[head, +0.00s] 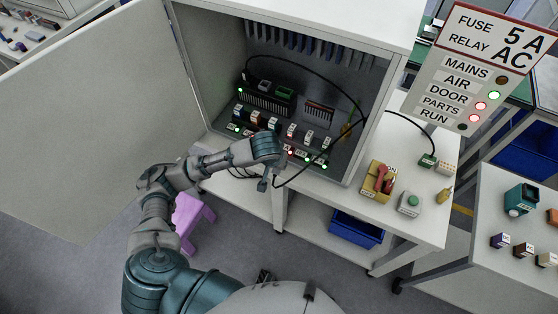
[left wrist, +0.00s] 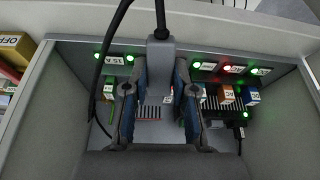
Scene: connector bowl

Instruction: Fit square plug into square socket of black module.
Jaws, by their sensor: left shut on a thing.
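My left gripper (head: 264,182) is at the front edge of the open cabinet, outside and in front of its floor. In the left wrist view, my left gripper (left wrist: 160,92) is shut on a grey block-shaped plug (left wrist: 160,58) with a black cable leaving its end. In the head view the plug is small and partly hidden by the gripper. The black module (head: 262,97) stands at the back of the cabinet, well apart from the plug. It appears with its fins in the left wrist view (left wrist: 222,106). I cannot make out its square socket.
A row of small coloured modules (head: 292,131) with lit lamps lies between gripper and black module. A black cable (head: 338,85) arches through the cabinet. The open door (head: 90,110) is left.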

